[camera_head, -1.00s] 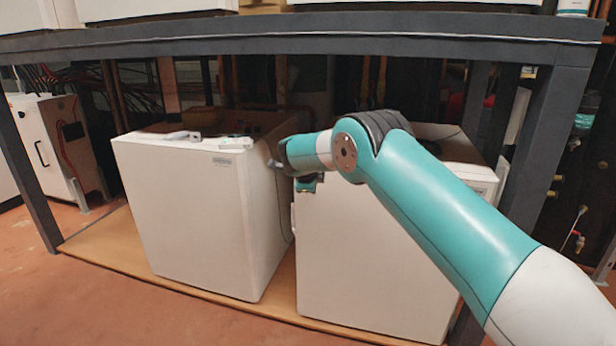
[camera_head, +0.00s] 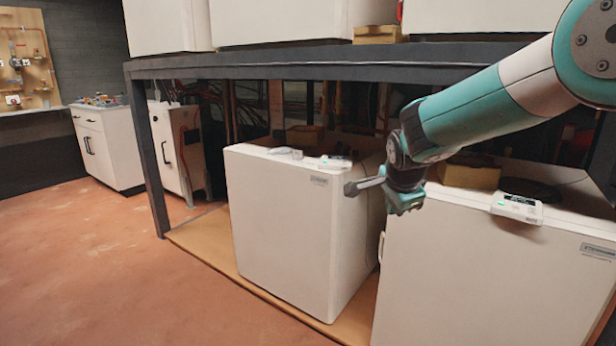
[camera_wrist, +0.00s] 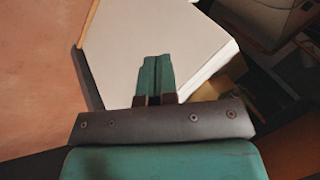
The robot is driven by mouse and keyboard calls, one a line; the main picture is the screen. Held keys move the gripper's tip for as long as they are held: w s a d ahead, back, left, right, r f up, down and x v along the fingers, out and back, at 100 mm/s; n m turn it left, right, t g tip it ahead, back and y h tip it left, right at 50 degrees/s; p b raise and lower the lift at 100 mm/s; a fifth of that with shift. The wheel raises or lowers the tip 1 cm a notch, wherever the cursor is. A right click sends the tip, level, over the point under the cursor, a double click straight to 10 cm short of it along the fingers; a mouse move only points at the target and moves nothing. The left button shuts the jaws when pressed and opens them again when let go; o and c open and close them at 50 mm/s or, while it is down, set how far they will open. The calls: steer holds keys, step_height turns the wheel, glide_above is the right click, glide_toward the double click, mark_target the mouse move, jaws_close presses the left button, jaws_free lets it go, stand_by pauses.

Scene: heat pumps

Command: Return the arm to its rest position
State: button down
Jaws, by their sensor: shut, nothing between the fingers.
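My arm (camera_head: 490,105) reaches in from the upper right in the head view, in front of the rack. My gripper (camera_head: 350,188) points left and is shut and empty. It is in front of the gap between two white heat pump units, near the upper right edge of the left unit (camera_head: 275,225). In the wrist view my gripper's fingers (camera_wrist: 154,65) are together, with a white panel (camera_wrist: 150,40) beyond them. I cannot tell whether the fingers touch anything, but no contact shows.
The right white unit (camera_head: 480,275) carries a small device (camera_head: 517,208) on top. The rack's dark beam (camera_head: 300,68) runs above both units, and its leg (camera_head: 150,165) stands at left. Open floor (camera_head: 90,250) lies at left. A white cabinet (camera_head: 108,150) stands at the back.

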steer(key=s+a+r+n+g+y, duration=0.25)
steer(key=s+n, duration=0.85)
steer(key=s, duration=0.7)
steer(key=s+a+r+n+g+y, duration=0.1)
steer(key=s+a+n+g+y, duration=0.25)
steer(key=s+n, duration=1.1)
steer(key=s+r+m+p, duration=0.1)
steer(key=s+r+p, duration=0.1)
steer(key=r+p, duration=0.8)
steer(key=s+r+m+p, duration=0.2)
steer(key=s+r+p, duration=0.1)
steer(key=r+p, duration=0.7)
steer(key=shift+s+d+r+h+p, duration=0.15)
steer(key=shift+d+r+h+p, duration=0.15)
steer(key=shift+p, duration=0.25)
steer(key=shift+f+m, duration=0.1)
steer(key=shift+m, duration=0.15)
